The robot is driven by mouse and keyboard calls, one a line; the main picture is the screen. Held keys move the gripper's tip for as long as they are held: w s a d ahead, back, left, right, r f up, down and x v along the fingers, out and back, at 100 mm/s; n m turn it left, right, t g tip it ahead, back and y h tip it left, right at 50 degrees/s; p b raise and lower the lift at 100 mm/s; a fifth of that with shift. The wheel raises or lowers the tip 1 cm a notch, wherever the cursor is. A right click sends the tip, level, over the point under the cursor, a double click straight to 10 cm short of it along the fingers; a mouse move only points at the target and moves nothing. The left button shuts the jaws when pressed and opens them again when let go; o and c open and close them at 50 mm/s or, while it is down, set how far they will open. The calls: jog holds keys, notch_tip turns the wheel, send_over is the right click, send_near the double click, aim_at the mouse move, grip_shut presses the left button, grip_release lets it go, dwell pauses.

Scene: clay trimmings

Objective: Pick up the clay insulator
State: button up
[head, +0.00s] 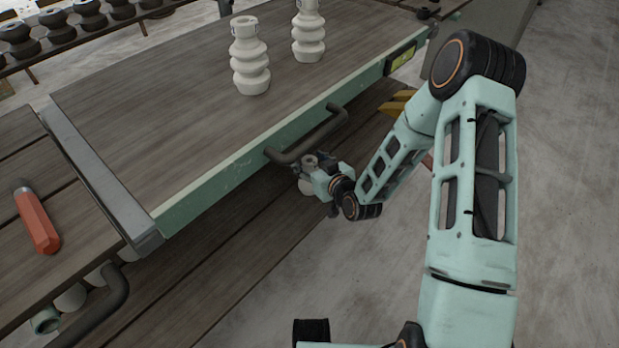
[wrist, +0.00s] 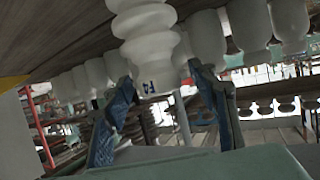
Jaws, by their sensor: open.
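My gripper (head: 306,172) is low beside the table's front edge, just under the dark handle, with its fingers open. In the wrist view, a white ribbed clay insulator (wrist: 145,32) comes down from the top edge, with small dark blue marks on its smooth part. The two blue-grey fingers of my gripper (wrist: 160,80) stand on either side of this part; I cannot tell whether they touch it. In the head view, a pale piece (head: 308,187) shows at the fingers, mostly hidden by them. Two more white ribbed insulators, a left one (head: 250,65) and a right one (head: 308,35), stand upright on the tabletop.
The wooden table (head: 170,90) has a green edge and a dark handle (head: 300,150) close above my gripper. Several other white pieces (wrist: 248,28) flank the insulator in the wrist view. An orange-handled tool (head: 38,222) lies at left. Dark ribbed pieces (head: 55,25) line the back-left rack.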

grip_shut()
dwell(0.3)
jog(key=shift+r, duration=0.25)
